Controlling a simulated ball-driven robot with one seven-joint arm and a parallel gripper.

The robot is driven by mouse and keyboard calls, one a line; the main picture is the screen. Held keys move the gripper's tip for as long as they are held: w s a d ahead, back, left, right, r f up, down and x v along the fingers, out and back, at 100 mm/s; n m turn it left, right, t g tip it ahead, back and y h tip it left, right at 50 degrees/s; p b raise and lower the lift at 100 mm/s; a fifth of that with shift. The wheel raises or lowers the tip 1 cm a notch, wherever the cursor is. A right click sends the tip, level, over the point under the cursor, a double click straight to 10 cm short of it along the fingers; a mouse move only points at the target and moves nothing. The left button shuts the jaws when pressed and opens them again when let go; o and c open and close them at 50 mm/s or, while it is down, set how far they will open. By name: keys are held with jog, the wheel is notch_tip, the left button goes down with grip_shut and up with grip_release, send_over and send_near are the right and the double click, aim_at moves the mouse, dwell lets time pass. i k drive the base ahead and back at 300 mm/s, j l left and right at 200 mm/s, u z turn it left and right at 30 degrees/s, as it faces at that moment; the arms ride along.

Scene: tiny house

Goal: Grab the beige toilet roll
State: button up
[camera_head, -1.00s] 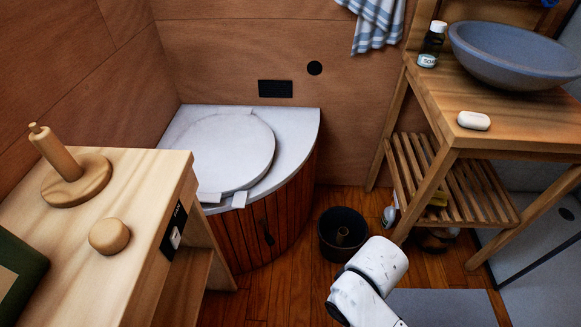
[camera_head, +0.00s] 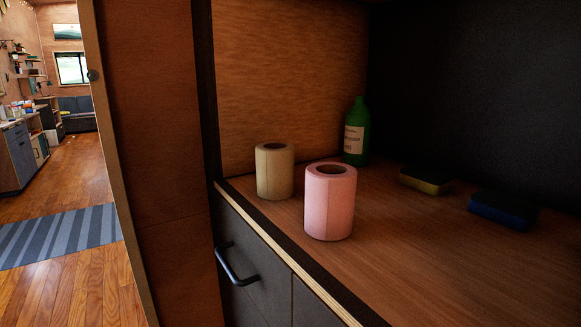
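The beige toilet roll (camera_head: 275,172) stands upright on a wooden shelf top (camera_head: 400,255), near its left end and front edge. A pink toilet roll (camera_head: 330,203) stands upright in front of it and to its right, close by. The beige roll is almost fully in sight. My gripper is not in the view, so its state and place cannot be seen.
A green bottle (camera_head: 356,134) stands behind the rolls. A yellow sponge (camera_head: 425,181) and a blue sponge (camera_head: 503,210) lie to the right. Below is a dark cabinet front with a black handle (camera_head: 236,265). A wooden wall panel (camera_head: 165,150) borders the left, with open floor (camera_head: 70,180) beyond.

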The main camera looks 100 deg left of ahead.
aim_at(274, 160)
jog(key=u, duration=1.7)
jog(key=i+l+u, duration=0.1)
jog(key=u, duration=0.2)
jog(key=i+l+u, duration=0.1)
jog(key=u, duration=0.2)
jog(key=l+u, duration=0.2)
jog(key=u, duration=1.4)
jog(key=k+j, duration=0.05)
